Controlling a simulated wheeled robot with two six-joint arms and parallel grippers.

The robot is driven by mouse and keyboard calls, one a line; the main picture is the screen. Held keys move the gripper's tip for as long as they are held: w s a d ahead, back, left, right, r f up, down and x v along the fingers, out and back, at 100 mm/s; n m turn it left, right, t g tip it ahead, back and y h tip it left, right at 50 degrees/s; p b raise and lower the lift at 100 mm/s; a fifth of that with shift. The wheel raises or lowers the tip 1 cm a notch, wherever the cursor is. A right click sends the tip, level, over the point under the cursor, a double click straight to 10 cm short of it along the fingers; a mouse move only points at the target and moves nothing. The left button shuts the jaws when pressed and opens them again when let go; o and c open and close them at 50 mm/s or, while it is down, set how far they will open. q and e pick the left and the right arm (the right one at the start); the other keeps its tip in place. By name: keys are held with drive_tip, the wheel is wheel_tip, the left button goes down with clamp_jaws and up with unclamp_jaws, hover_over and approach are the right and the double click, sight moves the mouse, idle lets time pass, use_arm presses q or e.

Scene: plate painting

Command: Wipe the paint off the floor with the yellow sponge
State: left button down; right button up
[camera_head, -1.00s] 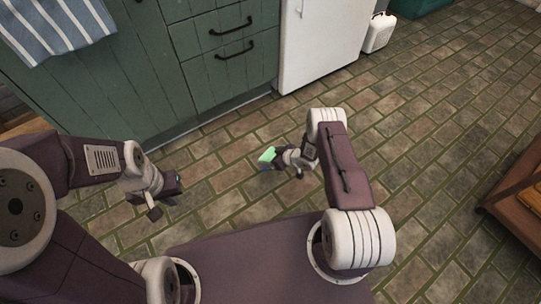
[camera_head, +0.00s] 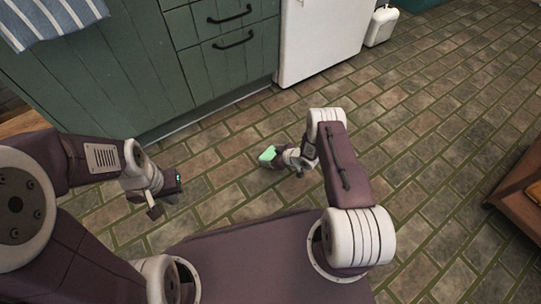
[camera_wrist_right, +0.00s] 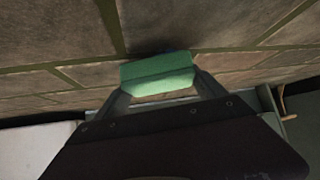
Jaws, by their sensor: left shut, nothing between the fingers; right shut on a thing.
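A light green sponge (camera_head: 267,154) is at the tip of my right gripper (camera_head: 279,157), low over the brick-tiled floor (camera_head: 230,205). No yellow sponge shows. In the right wrist view the green sponge (camera_wrist_right: 158,76) is held between the two fingers of my right gripper (camera_wrist_right: 160,92), with floor tiles just beyond it. Whether it touches the floor I cannot tell. My left gripper (camera_head: 176,182) is shut and empty above the floor on the left. I see no clear paint on the floor; any under the sponge or my arms is hidden.
Green cabinets (camera_head: 130,70) with dark handles and a white fridge (camera_head: 320,40) stand along the back. A white canister (camera_head: 381,27) is beside the fridge. A wooden piece of furniture (camera_head: 518,195) is at the right edge. The floor between is clear.

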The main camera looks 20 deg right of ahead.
drive_tip(key=shift+f+b, duration=0.85)
drive_tip(key=shift+f, duration=0.15)
drive_tip(key=shift+s+a+r+p, duration=0.1)
drive_tip(key=shift+s+a+p, duration=0.15)
drive_tip(key=shift+a, duration=0.25)
drive_tip(key=shift+s+a+r+p, duration=0.1)
drive_tip(key=shift+a+p, duration=0.2)
drive_tip(key=shift+a, duration=0.15)
drive_tip(key=shift+s+a+p, duration=0.2)
drive_tip(key=shift+a+p, duration=0.1)
drive_tip(key=shift+a, duration=0.2)
drive_tip(key=shift+s+a, duration=0.15)
drive_tip(key=shift+a, duration=0.3)
drive_tip(key=shift+f, duration=0.25)
drive_tip(key=shift+w+d+b, duration=0.3)
drive_tip(key=shift+d+b, duration=0.05)
drive_tip(key=shift+d, duration=0.4)
drive_tip(key=shift+w+d+b, duration=0.25)
drive_tip(key=shift+d+b, duration=0.1)
drive_tip(key=shift+d, duration=0.4)
drive_tip(key=shift+w+d+r, duration=0.1)
drive_tip(key=shift+w+d, duration=0.05)
drive_tip(key=shift+d, duration=0.3)
